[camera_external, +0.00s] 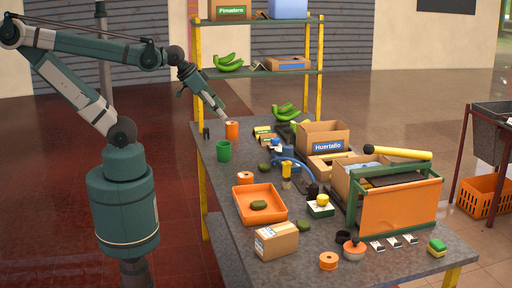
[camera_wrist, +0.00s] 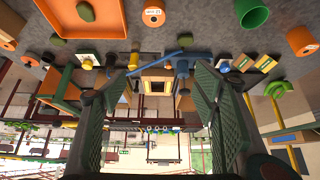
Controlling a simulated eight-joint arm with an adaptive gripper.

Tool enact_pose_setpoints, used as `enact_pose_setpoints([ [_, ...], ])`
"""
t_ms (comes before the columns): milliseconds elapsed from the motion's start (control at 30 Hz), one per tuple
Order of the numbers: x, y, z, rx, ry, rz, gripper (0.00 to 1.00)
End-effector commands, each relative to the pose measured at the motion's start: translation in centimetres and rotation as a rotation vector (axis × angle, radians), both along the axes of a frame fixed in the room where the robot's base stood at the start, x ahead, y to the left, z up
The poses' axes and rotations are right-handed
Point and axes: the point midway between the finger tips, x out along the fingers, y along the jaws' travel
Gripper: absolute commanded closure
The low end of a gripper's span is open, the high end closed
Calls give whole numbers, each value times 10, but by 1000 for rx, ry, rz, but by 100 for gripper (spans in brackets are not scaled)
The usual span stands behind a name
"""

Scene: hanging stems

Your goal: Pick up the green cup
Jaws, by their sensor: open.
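The green cup (camera_external: 224,151) stands upright at the far left of the grey table. In the wrist view, which looks upside down, the green cup (camera_wrist: 253,14) is at the top right, partly cut off by the frame edge. My gripper (camera_external: 221,112) is above the table's far left end, higher than the cup and apart from it. In the wrist view my gripper (camera_wrist: 163,82) has its two finger pads spread wide with nothing between them.
An orange cylinder (camera_external: 232,130) stands just behind the green cup, close under my gripper. An orange tray (camera_external: 260,204), cardboard boxes (camera_external: 325,136) and small items crowd the table to the right. A shelf (camera_external: 262,73) with green bananas rises behind.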

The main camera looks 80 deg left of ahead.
Motion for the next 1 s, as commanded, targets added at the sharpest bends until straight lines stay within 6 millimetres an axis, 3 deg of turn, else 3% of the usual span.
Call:
enact_pose_setpoints([
  [367,13,17,-6,93,48,-99,40],
  [1000,51,83,-41,365,239,-517,40],
])
